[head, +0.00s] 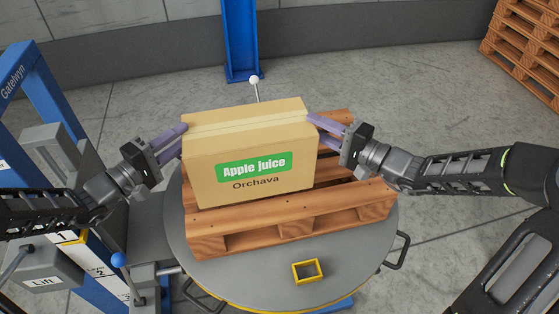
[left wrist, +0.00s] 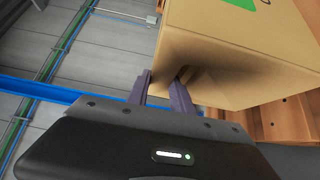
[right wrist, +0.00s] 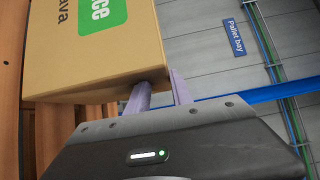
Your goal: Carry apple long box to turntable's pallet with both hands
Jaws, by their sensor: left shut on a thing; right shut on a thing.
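The apple juice box (head: 252,152) is a long cardboard carton with a green label, over the wooden pallet (head: 290,228) on the grey round turntable (head: 345,278). I cannot tell whether it rests on the boards or hangs just above them. My left gripper (head: 172,142) is shut on the box's left end; the box also shows in the left wrist view (left wrist: 235,60). My right gripper (head: 330,130) is shut on the right end, seen in the right wrist view (right wrist: 95,55). In each wrist view one finger goes in at the box and the other stays outside.
A blue post (head: 241,40) stands behind the turntable. A blue frame and a lift control box (head: 40,268) stand at the left. A yellow square frame (head: 308,271) lies on the turntable's front. Stacked pallets (head: 525,50) stand far right. Floor at the right is clear.

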